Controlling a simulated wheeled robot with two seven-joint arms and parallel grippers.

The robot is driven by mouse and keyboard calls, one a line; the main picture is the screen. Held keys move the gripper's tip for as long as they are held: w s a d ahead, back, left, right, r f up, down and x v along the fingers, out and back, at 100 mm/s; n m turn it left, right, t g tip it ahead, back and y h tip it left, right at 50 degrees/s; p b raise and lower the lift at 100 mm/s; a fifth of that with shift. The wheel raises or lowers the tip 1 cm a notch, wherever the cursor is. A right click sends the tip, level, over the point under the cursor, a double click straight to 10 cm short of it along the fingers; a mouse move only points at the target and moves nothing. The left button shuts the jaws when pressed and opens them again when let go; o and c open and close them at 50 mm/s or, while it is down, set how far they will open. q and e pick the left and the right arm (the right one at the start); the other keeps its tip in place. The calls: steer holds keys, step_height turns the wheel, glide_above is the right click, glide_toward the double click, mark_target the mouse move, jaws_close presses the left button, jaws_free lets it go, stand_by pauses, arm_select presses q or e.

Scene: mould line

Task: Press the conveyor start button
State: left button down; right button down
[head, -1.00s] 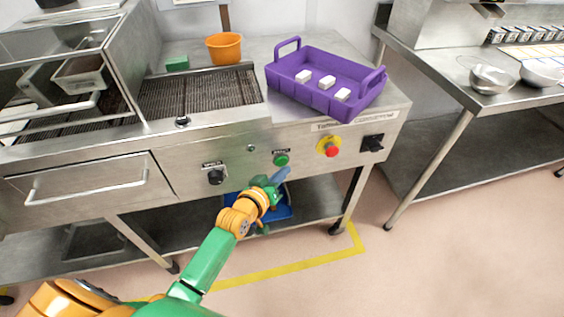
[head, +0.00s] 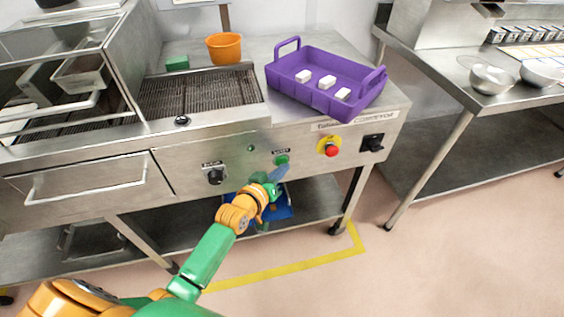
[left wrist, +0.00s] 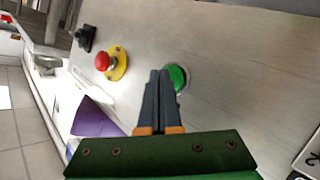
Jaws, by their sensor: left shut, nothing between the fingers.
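The green start button (head: 282,160) sits on the steel front panel of the conveyor, under a small label. It also shows in the left wrist view (left wrist: 177,77), partly hidden behind my fingertips. My left gripper (head: 281,172) is shut and empty, with its fingertips just below the button in the head view. In the left wrist view the closed fingers (left wrist: 158,75) reach up to the button's left edge. I cannot tell whether they touch it. My right gripper is not in view.
A red emergency button on a yellow plate (head: 330,147) and a black switch (head: 372,143) are to the right; a black knob (head: 215,176) is to the left. A purple tray (head: 311,98) with white blocks stands above, near an orange bucket (head: 224,48).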

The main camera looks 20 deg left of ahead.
arm_select(q)
steer(key=shift+w+a, duration=0.2)
steer(key=shift+w, duration=0.1)
stand_by(0.4)
steer(key=shift+s+d+p, duration=0.45)
steer(key=shift+s+p, duration=0.1)
steer(key=shift+s, duration=0.15)
steer(key=s+d+p, duration=0.1)
steer(key=s, duration=0.1)
steer(key=s+d+p, duration=0.1)
steer(key=s+p, duration=0.1)
steer(key=shift+d, duration=0.4)
